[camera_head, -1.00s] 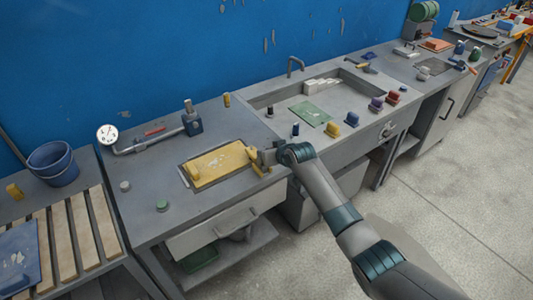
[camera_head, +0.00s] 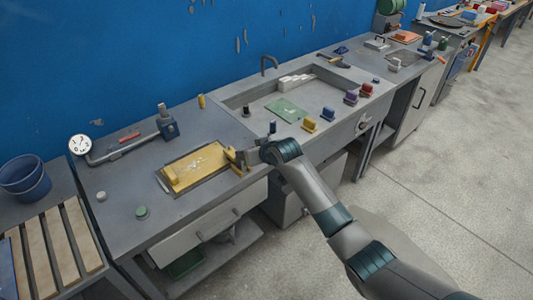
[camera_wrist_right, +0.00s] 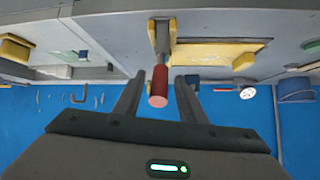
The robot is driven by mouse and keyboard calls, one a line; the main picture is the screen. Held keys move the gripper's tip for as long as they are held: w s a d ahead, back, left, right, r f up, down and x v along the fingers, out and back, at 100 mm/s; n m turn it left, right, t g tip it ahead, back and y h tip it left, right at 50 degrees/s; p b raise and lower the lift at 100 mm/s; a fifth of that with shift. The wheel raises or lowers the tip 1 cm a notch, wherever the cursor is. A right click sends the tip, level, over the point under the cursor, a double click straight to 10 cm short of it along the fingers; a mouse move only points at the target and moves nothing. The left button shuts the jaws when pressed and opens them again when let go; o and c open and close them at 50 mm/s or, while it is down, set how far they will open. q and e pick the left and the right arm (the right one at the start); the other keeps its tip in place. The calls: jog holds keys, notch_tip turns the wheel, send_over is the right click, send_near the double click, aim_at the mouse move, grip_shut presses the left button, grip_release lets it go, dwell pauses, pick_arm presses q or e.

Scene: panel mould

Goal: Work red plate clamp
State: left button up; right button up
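A yellow plate (camera_head: 195,168) lies in a dark recess on the grey bench, and it also shows in the wrist view (camera_wrist_right: 215,53). A red cylindrical clamp handle (camera_wrist_right: 158,84) sticks out from a metal and yellow clamp (camera_wrist_right: 162,38) beside the plate. In the head view the yellow clamp part (camera_head: 235,160) is at the plate's right edge; the red handle is not clear there. My right gripper (camera_wrist_right: 159,76) is open, its fingers on either side of the red handle with a gap each side. My left gripper is not in view.
A gauge (camera_head: 79,144) with a pipe and a blue valve block (camera_head: 168,128) stand behind the plate. A sunken tray with a green plate (camera_head: 287,110) and several coloured blocks lie to the right. A blue bucket (camera_head: 25,178) is at far left.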

jog(key=b+v, duration=0.3)
jog(key=v, duration=1)
jog(key=shift+s+r, duration=0.2)
